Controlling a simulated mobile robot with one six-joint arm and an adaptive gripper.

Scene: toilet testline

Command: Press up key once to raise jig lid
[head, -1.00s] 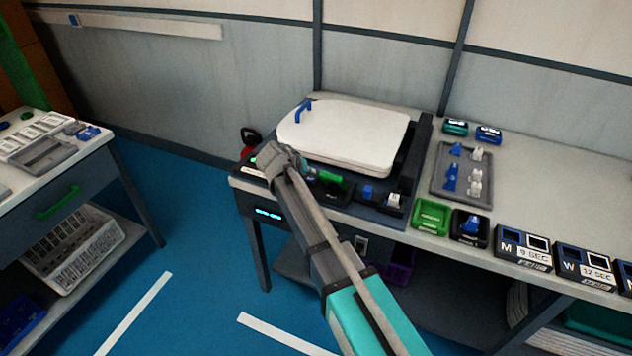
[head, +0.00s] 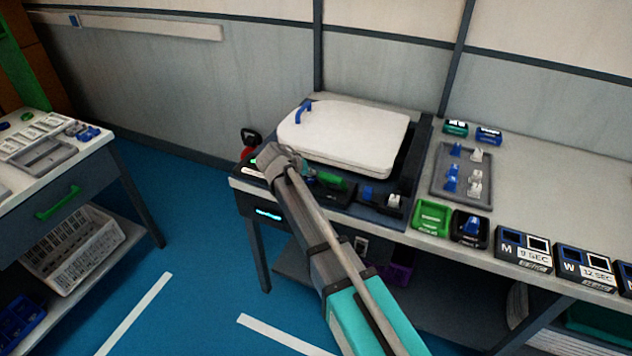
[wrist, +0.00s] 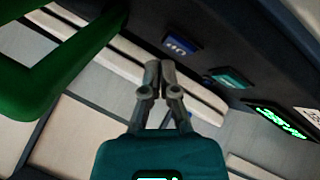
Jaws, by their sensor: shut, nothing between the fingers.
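The jig's white lid (head: 352,138) lies flat and down on the dark jig, with a blue handle (head: 303,112) at its back left. My gripper (head: 272,157) is over the front left of the jig and hides part of the panel there. In the wrist view, my gripper's fingers (wrist: 160,72) are together and empty. The blue key (wrist: 182,45) with upside-down white letters, seemingly UP, is just beyond the fingertips, slightly right. I cannot tell whether they touch it. A teal key (wrist: 232,78) is farther right on the same dark panel.
A green handle (wrist: 70,60) is close on the left of the wrist view. A lit green display (wrist: 283,121) is on the right. A grey tray (head: 438,188) with several blue and white pieces lies right of the jig. A red object (head: 249,150) stands behind my gripper.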

